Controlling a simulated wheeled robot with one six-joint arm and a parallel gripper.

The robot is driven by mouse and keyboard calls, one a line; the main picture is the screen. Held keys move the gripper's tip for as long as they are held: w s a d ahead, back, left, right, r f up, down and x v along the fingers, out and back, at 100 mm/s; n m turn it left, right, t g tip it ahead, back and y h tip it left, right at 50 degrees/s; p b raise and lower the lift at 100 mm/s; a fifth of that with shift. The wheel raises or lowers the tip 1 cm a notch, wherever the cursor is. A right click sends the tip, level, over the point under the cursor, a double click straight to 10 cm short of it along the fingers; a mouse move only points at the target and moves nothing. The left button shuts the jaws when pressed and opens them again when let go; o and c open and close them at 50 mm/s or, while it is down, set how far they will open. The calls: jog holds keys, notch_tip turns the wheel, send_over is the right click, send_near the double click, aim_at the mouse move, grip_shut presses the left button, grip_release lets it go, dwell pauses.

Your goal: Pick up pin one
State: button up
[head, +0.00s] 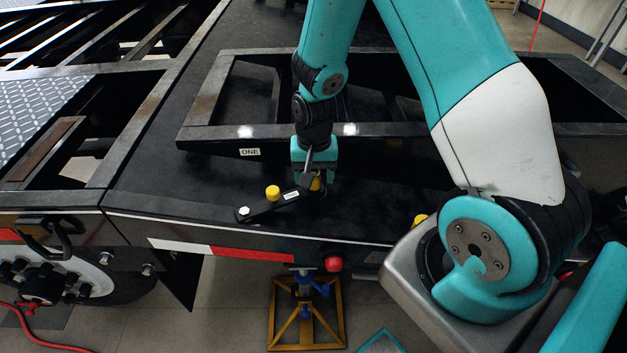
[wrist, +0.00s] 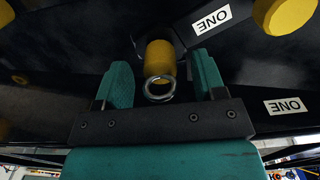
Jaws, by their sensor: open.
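A yellow pin (wrist: 160,58) with a metal ring on its near end stands between the two teal fingers of my gripper (wrist: 163,72) in the wrist view. The fingers are open, with a gap visible on each side of the pin. In the head view my gripper (head: 314,172) points down over the right end of a short black bar (head: 262,209) on the trailer deck. The pin (head: 315,184) shows there, partly hidden by the gripper.
A raised black frame (head: 205,140) with a ONE label (head: 250,152) runs behind. The deck to the left is clear.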

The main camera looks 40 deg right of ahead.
jog(key=c, duration=1)
jog(key=shift+c, duration=0.2)
